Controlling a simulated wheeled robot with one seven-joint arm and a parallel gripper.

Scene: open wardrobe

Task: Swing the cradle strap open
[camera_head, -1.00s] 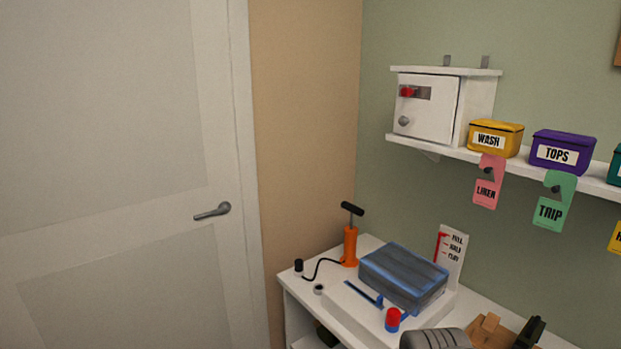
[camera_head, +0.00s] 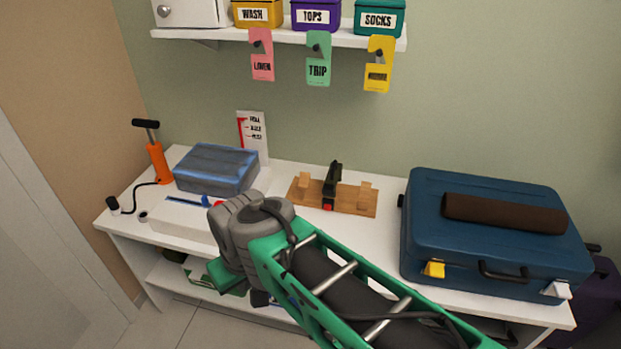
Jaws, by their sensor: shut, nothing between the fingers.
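A wooden cradle (camera_head: 352,198) lies on the white bench top towards the back, with small wooden blocks at its two ends. A black upright piece (camera_head: 334,180), which looks like the strap, stands across its middle, with a red part (camera_head: 328,207) at its front. I cannot tell from here whether the strap is fastened. My arm's green and grey links reach in front of the cradle, from lower right to centre left. My gripper's fingers are not visible; they are hidden or out of the picture.
A blue suitcase (camera_head: 422,235) with a brown roll (camera_head: 505,213) stands to the cradle's right. A blue-grey packed bundle (camera_head: 215,170) and an orange pump (camera_head: 158,162) stand to its left. Hanging tags and a shelf (camera_head: 290,36) are above. Bench space beside the cradle is bare.

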